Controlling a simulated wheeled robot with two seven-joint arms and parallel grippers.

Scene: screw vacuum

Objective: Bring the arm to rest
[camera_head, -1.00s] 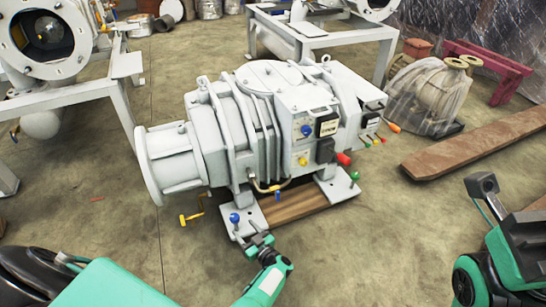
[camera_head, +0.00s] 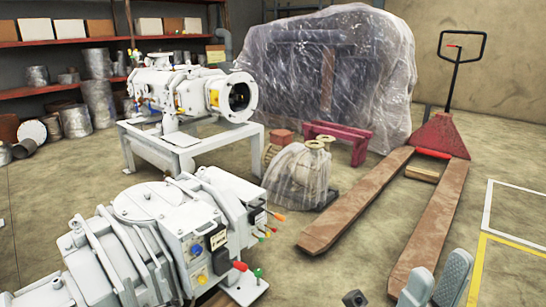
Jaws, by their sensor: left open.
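My left gripper and arm are out of the frame. At the bottom right edge, two grey rounded pieces (camera_head: 436,284) stand side by side and look like part of my right arm. A small dark piece (camera_head: 355,298) shows to their left. The frame cuts off whatever joins them, and I cannot tell whether the right gripper is open or shut. The grey vacuum pump (camera_head: 140,205) fills the lower left, with a red-tipped handle (camera_head: 240,266) and small coloured valves on its right end. Its lower left part is cut off. Nothing is seen touching the pump.
A second pump on a white frame (camera_head: 188,150) stands behind. A plastic-wrapped part (camera_head: 297,178) sits on the floor. A red pallet jack (camera_head: 440,135) has two long brown forks reaching toward me. A large wrapped crate (camera_head: 335,70) and shelves (camera_head: 60,41) stand at the back. Floor is clear at the far right.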

